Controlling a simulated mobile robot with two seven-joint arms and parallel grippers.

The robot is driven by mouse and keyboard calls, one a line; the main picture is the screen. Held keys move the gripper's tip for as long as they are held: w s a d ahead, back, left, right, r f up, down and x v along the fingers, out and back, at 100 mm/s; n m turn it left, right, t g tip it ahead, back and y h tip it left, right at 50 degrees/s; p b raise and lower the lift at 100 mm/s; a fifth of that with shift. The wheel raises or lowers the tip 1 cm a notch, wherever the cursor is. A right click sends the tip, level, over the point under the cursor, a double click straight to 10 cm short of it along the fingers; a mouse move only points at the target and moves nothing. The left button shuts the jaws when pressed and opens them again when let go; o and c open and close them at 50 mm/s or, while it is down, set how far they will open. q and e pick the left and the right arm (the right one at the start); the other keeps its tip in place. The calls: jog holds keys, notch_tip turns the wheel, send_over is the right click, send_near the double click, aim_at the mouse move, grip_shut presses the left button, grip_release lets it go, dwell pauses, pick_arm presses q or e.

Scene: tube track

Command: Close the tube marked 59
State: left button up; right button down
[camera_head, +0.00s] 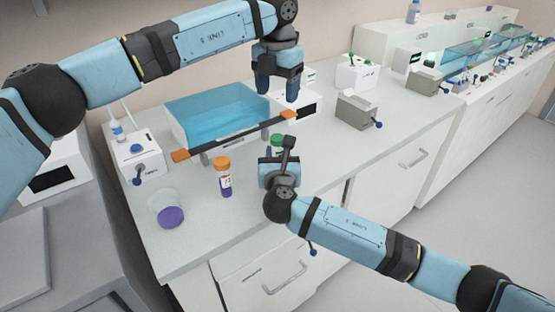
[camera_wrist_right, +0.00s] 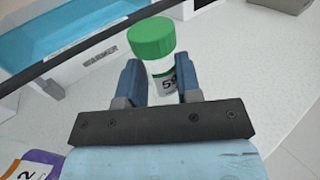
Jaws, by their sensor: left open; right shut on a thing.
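The tube marked 59 (camera_wrist_right: 163,82) has a white label and a green cap (camera_wrist_right: 151,38) sitting on its top. In the right wrist view it stands between the two blue fingers of my right gripper (camera_wrist_right: 160,85), which is shut on it below the cap. I cannot tell how tight the cap is. In the head view the green cap (camera_head: 277,141) shows behind my right gripper (camera_head: 278,165), and the tube's body is mostly hidden. My left gripper (camera_head: 278,88) is open and empty, fingers pointing down, above and behind the tube.
An orange-capped tube (camera_head: 224,178) and a clear cup with purple inside (camera_head: 167,205) stand to the left. A grey box (camera_head: 357,112) stands to the right.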

jog(key=c, duration=0.7)
grip_release()
jog(key=s+p, duration=0.1)
jog(key=s, duration=0.3)
jog(key=s+p, duration=0.1)
jog(key=s, duration=0.9)
jog(key=shift+d+p, duration=0.3)
jog(key=shift+p, duration=0.1)
jog(key=shift+w, duration=0.1)
